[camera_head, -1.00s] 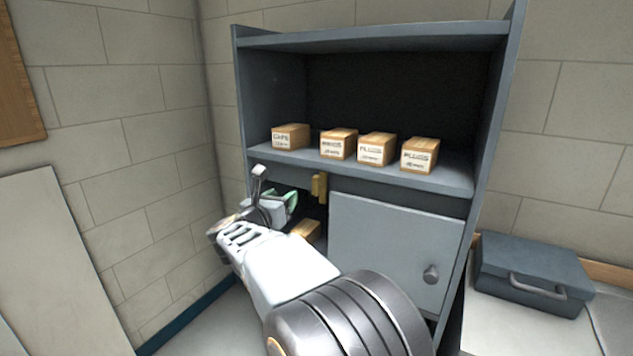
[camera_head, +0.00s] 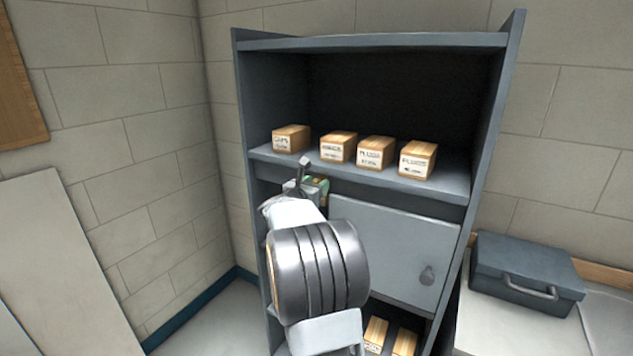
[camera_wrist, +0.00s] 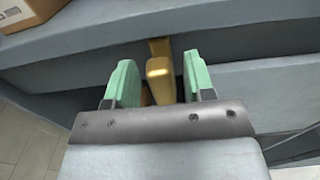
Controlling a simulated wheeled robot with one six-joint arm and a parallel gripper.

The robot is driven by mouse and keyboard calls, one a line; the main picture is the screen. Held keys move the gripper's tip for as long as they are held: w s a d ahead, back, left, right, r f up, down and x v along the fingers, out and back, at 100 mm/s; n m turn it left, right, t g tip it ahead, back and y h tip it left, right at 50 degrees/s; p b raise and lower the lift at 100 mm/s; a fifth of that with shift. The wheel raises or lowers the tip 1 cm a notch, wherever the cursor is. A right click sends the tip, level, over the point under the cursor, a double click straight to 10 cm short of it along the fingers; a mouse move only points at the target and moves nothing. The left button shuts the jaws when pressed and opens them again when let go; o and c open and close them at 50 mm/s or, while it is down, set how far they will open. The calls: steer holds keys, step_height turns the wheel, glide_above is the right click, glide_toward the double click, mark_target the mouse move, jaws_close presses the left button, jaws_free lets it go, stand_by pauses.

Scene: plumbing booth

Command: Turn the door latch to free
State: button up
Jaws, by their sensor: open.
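The brass door latch (camera_wrist: 159,80) shows in the wrist view as a gold bar, roughly upright in the picture, below the shelf edge. My gripper (camera_wrist: 161,76) is open, with one green finger on each side of the latch. Gaps show between both fingers and the latch, so neither appears to touch it. In the head view my gripper (camera_head: 314,186) is at the upper left corner of the grey cabinet door (camera_head: 390,245), and it and my arm mostly hide the latch there.
Several labelled boxes (camera_head: 376,153) stand on the shelf (camera_head: 440,184) just above the gripper. More boxes (camera_head: 375,334) lie on a low shelf. A blue-grey toolbox (camera_head: 527,272) sits on the bench at right. The floor left of the cabinet is clear.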

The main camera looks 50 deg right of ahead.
steer(key=shift+w+d, duration=0.1)
steer(key=shift+d, duration=0.2)
jaws_close()
stand_by(0.4)
